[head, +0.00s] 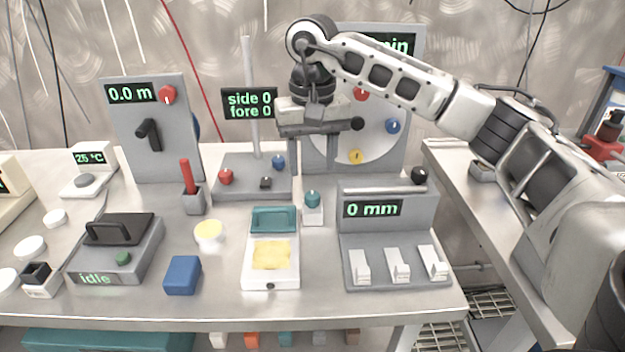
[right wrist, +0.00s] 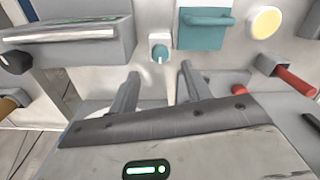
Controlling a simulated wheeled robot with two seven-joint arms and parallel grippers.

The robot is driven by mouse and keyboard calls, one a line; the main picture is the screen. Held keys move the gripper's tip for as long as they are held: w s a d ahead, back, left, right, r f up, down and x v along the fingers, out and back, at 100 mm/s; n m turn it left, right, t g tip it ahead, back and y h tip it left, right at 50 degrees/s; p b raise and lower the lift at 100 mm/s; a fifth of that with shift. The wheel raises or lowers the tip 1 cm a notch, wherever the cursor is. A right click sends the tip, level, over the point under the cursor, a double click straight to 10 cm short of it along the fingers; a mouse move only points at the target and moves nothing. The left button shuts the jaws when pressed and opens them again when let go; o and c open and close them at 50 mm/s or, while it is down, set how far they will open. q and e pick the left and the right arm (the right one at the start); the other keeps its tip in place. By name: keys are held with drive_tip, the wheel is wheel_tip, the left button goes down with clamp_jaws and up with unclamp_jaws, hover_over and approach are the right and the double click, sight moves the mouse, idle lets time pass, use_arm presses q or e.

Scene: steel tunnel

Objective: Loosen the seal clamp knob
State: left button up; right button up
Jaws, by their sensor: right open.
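A round teal knob (head: 312,198) sits on a small white block right of the teal-handled tray unit (head: 271,276) with a yellow pad. It looks like the seal clamp knob, though no label shows. In the right wrist view the knob (right wrist: 159,52) has a pale mark and lies ahead of the gap between my fingers. My right gripper (head: 312,165) points down above and behind the knob in the head view. It is open and empty, its fingers (right wrist: 158,78) apart and not touching the knob. My left gripper is not in view.
The grey "0 mm" unit (head: 388,240) with white levers and a black ball knob (head: 419,175) stands right of the knob. A red-handled post (head: 193,195), blue block (head: 183,275) and yellow disc (head: 208,232) stand left. A dial panel (head: 392,158) rises behind my gripper.

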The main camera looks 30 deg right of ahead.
use_arm(q)
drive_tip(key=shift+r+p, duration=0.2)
drive_tip(key=shift+p, duration=0.6)
use_arm(e)
wheel_tip(320, 180, up, 9)
drive_tip(key=shift+r, duration=0.15)
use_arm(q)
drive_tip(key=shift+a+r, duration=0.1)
